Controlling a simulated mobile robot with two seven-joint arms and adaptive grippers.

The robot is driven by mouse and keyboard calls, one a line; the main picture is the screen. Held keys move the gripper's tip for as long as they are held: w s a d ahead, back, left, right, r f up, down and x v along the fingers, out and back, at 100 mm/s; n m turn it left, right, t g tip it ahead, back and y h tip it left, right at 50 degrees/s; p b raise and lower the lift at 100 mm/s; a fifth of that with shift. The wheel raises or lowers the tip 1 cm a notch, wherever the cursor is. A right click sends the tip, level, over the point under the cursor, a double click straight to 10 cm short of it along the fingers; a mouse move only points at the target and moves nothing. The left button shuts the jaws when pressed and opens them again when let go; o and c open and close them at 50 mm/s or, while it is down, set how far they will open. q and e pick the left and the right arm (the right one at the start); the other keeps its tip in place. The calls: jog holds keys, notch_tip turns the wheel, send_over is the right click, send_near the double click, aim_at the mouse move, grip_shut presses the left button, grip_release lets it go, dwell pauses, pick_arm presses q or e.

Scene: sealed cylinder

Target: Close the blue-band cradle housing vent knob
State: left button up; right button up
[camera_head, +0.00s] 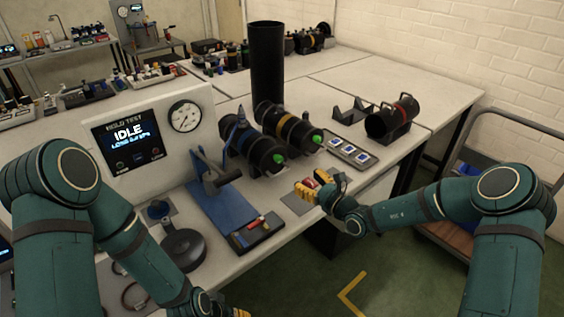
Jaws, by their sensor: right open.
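The blue-band housing (240,146) is a dark cylinder lying in a cradle on the white bench, with a blue band round it. A green knob (278,158) shows on its near end; whether it is open or closed is too small to tell. My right gripper (308,188), with yellow fingers, is open at the bench's front edge, below and right of that knob and apart from it. A small red piece (309,183) shows between or behind its fingers. My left gripper (218,308) is at the bottom edge, mostly cut off.
An orange-band housing (296,132) with a green knob lies just right. A tall black cylinder (267,62) stands behind. A blue-based press (222,205), a tool tray (254,232) and an "IDLE" test panel (132,143) are left. A button panel (350,153) and black-red housing (392,119) are right.

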aim_at(281, 160)
jog(key=shift+n, duration=0.3)
jog(key=b+x, duration=0.2)
jog(key=x, duration=1.1)
jog(key=shift+w+a+b, duration=0.25)
jog(key=shift+w+b, duration=0.05)
jog(key=shift+c, duration=0.4)
grip_shut()
